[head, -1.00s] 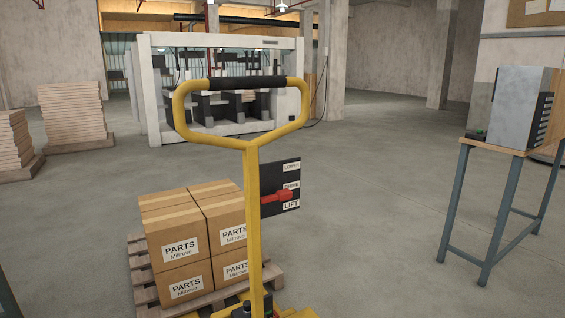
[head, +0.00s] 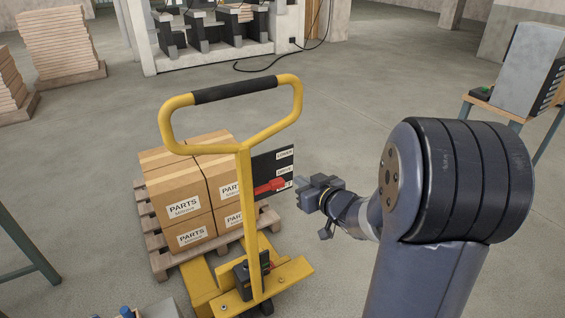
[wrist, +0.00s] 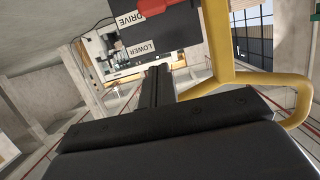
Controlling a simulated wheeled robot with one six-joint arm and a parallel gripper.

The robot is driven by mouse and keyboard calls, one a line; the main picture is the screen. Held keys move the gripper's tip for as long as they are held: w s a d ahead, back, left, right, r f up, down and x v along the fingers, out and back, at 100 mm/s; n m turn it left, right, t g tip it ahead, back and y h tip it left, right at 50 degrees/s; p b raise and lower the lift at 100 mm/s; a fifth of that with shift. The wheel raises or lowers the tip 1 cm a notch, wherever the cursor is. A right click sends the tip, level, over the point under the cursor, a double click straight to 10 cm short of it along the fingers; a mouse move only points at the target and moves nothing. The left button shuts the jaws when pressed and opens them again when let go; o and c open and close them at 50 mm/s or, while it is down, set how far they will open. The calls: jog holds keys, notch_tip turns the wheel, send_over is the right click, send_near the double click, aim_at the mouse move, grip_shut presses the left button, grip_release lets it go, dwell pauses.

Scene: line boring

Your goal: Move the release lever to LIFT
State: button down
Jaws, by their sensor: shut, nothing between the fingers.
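The red release lever (head: 270,187) sits on a dark label plate (head: 263,160) on the yellow pallet truck handle (head: 248,215). Its tip appears near the DRIVE and LIFT labels; the viewing angle hides its exact setting. My gripper (head: 299,186) is shut and empty, just right of the plate and apart from the lever. In the wrist view, my narrow closed fingers (wrist: 157,78) point toward the plate (wrist: 165,42). The DRIVE and LOWER labels appear upside down there, and part of the red lever (wrist: 150,8) shows at the top edge.
Boxes marked PARTS (head: 188,205) stand on a wooden pallet (head: 160,255) behind the handle. The yellow handle loop (head: 295,105) rises above the plate. A table with a grey cabinet (head: 522,65) stands at right. Open floor (head: 350,90) lies behind.

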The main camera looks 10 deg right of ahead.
send_over(282, 188)
jog(key=s, duration=0.1)
notch_tip(282, 188, down, 2)
jog(key=shift+s+a+f, duration=0.1)
jog(key=shift+s+f, duration=0.05)
jog(key=shift+f, duration=0.9)
jog(key=shift+s+f, duration=0.15)
jog(key=shift+f, duration=0.85)
jog(key=shift+d+f+m+y, duration=0.2)
jog(key=shift+f+m+y, duration=0.2)
jog(key=shift+w+d+f+m+g+p, duration=0.15)
jog(key=shift+f+m+g+p, duration=0.15)
jog(key=shift+f+m+p, duration=0.35)
jog(key=shift+f+m+y, duration=0.4)
jog(key=shift+f+m, duration=0.05)
jog(key=shift+f, duration=0.1)
jog(key=shift+f+b, duration=0.55)
jog(key=shift+b, duration=0.25)
